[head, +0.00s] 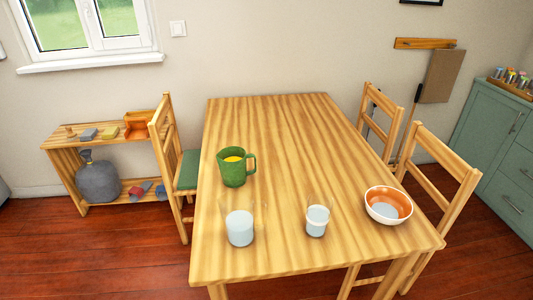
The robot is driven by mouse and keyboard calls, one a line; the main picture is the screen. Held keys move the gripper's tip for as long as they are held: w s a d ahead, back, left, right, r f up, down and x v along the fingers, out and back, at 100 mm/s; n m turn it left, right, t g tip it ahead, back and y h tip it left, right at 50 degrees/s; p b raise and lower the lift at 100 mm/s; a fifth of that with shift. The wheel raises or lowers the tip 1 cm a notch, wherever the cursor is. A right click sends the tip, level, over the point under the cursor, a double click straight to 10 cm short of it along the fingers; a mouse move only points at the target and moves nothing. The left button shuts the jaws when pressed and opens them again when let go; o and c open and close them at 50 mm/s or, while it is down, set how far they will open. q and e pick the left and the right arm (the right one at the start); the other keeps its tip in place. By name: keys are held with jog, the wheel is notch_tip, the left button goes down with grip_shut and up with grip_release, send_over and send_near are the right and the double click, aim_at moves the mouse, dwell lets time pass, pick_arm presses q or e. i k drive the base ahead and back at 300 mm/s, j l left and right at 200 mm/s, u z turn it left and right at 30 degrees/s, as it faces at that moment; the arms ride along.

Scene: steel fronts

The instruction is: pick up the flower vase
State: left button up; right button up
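I see no vase with flowers in it. On the wooden table (290,130) stands a green mug or jug (232,172) with a handle on its right and something yellow inside. A wide clear glass vessel (240,228) with pale liquid stands nearer the front edge, and a smaller clear glass (317,221) is to its right. A grey round vessel or sack (98,181) with a narrow neck sits on the low shelf at the left. I cannot tell which of these, if any, is the flower vase. Neither of my grippers is in view.
An orange and white bowl (388,205) is at the table's right. Wooden chairs (439,170) stand at the right side, and one (162,130) at the left. The low wooden shelf (62,142) holds small items. A green cabinet (486,140) is far right. The table's far half is clear.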

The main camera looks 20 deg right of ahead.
aim_at(320, 204)
jog(key=l+z, duration=0.15)
jog(key=z, duration=0.35)
jog(key=i+l+z, duration=0.1)
jog(key=z, duration=0.35)
